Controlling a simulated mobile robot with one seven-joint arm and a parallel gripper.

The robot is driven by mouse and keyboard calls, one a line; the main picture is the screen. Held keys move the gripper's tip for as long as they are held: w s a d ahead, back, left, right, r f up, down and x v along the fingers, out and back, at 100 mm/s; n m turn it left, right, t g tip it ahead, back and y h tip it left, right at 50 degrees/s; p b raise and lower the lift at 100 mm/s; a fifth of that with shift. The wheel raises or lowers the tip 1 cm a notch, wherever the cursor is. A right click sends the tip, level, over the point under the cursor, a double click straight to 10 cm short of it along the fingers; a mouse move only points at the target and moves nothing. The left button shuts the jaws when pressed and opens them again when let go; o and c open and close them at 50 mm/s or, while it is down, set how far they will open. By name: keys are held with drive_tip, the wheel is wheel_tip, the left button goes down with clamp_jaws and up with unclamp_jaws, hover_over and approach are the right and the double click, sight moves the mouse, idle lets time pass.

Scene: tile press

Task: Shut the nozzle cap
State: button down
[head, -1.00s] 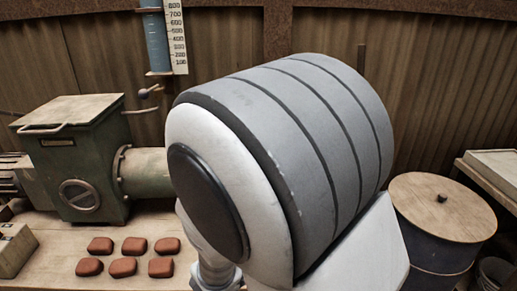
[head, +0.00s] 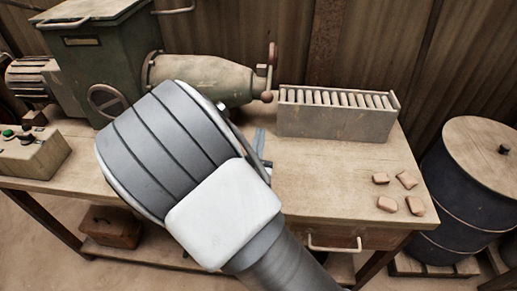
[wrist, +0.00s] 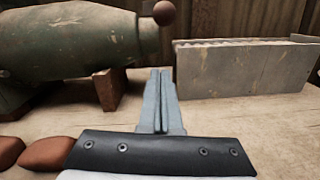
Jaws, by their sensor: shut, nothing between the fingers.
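The nozzle (head: 205,77) is a tapered, worn barrel on the green press; it also shows in the wrist view (wrist: 75,35). At its right end is a reddish-brown upright piece (head: 272,53), seen nearly edge-on, which looks like the cap. A ball knob (head: 266,97) sits by the nozzle mouth and shows in the wrist view (wrist: 164,13). I cannot tell how far the cap stands open. My gripper (wrist: 159,72) is shut and empty, low over the bench, below and in front of the nozzle end. In the head view my arm hides most of it.
A grey slotted rack (head: 335,115) stands right of the nozzle, also in the wrist view (wrist: 240,72). Several small clay pieces (head: 387,204) lie on the right of the bench. Red-brown lumps (wrist: 48,155) lie left of my gripper. A brown block (wrist: 110,88) stands under the nozzle.

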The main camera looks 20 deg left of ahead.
drive_tip(key=w+r, duration=0.4)
drive_tip(key=shift+w+a+b, duration=0.15)
drive_tip(key=shift+w+b, duration=0.1)
drive_tip(key=shift+b, duration=0.15)
drive_tip(key=shift+r, duration=0.15)
drive_tip(key=shift+s+r+g+p, duration=0.15)
drive_tip(key=shift+r+g+p, duration=0.25)
drive_tip(key=shift+p, duration=0.7)
